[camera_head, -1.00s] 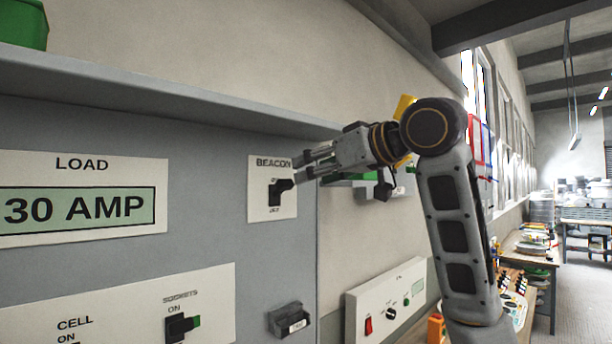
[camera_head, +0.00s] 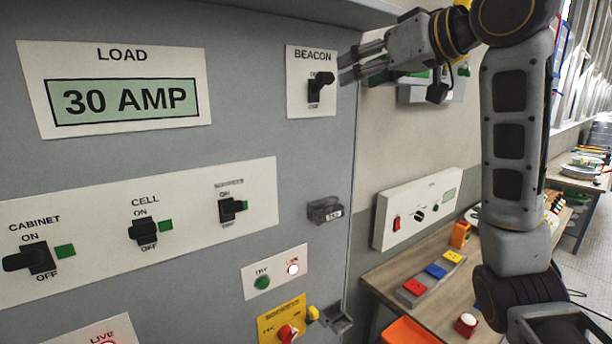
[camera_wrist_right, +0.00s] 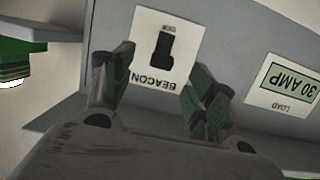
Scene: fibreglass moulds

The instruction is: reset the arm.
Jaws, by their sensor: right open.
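My right gripper (camera_head: 364,62) is open and empty, just right of the BEACON switch (camera_head: 320,86) on the grey cabinet panel. In the right wrist view its two fingers (camera_wrist_right: 158,88) stand apart, with the BEACON switch (camera_wrist_right: 162,52) seen between and beyond them. I cannot tell a touch; the fingertips look apart from the black lever. My right arm (camera_head: 515,140) rises at the right of the head view, bent at the elbow near the top edge. My left gripper is not in view.
The grey panel (camera_head: 235,140) carries a LOAD display (camera_head: 122,101) and CABINET, CELL and SOCKETS switches. Right of it are a white wall box (camera_head: 417,207) and a wooden bench (camera_head: 440,250) with coloured blocks, an orange tray (camera_head: 408,332) and a red button (camera_head: 466,324).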

